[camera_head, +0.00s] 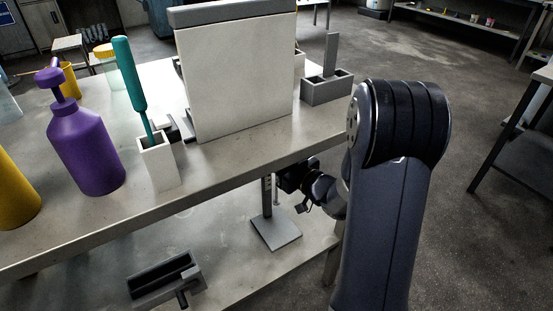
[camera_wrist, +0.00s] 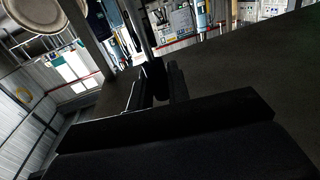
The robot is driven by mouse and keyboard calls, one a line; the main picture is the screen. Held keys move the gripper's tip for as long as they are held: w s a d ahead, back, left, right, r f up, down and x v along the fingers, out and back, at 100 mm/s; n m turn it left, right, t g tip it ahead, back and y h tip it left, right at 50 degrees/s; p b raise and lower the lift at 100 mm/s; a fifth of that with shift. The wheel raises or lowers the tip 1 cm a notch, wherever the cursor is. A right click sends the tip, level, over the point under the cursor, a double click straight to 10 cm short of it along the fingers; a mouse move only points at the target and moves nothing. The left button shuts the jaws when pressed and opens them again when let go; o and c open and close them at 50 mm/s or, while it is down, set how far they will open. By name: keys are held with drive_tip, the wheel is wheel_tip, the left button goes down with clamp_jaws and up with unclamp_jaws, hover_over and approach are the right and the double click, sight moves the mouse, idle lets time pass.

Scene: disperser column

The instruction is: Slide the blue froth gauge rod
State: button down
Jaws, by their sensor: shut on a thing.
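A grey stand (camera_head: 276,233) with a flat base and an upright column is on the lower shelf, under the tabletop's front edge. My gripper (camera_head: 284,184) is beside the upright, below the tabletop, partly hidden by the edge and my own arm. In the wrist view my dark fingers (camera_wrist: 155,90) are shut on a slim upright rod (camera_wrist: 143,32), which runs up out of the jaws. It looks dark and grey there; no blue shows clearly, so I cannot confirm its colour. The rod's lower part is hidden by the gripper.
The tabletop (camera_head: 225,155) above holds a purple pump bottle (camera_head: 85,148), a teal-handled tool (camera_head: 130,80) in a white holder (camera_head: 158,166), a large pale panel (camera_head: 240,80) and a grey box (camera_head: 325,88). A grey trough (camera_head: 160,280) sits on the lower shelf (camera_head: 235,290).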

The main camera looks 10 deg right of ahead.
drive_tip(key=shift+r, duration=0.25)
drive_tip(key=c, duration=1.4)
unclamp_jaws()
drive_tip(key=p+v, duration=0.1)
drive_tip(key=v, duration=1)
drive_tip(key=shift+f+p, duration=0.15)
drive_tip(key=shift+p, duration=0.25)
drive_tip(key=shift+w, duration=0.1)
drive_tip(key=b+x, duration=0.2)
drive_tip(key=x, duration=0.8)
drive_tip(key=shift+w+a, duration=0.25)
drive_tip(key=shift+a, duration=0.05)
wheel_tip(320, 180, down, 2)
drive_tip(key=shift+w+f+b, duration=0.1)
drive_tip(key=shift+b, duration=0.65)
drive_tip(key=shift+f+b, duration=0.35)
drive_tip(key=shift+f, duration=0.2)
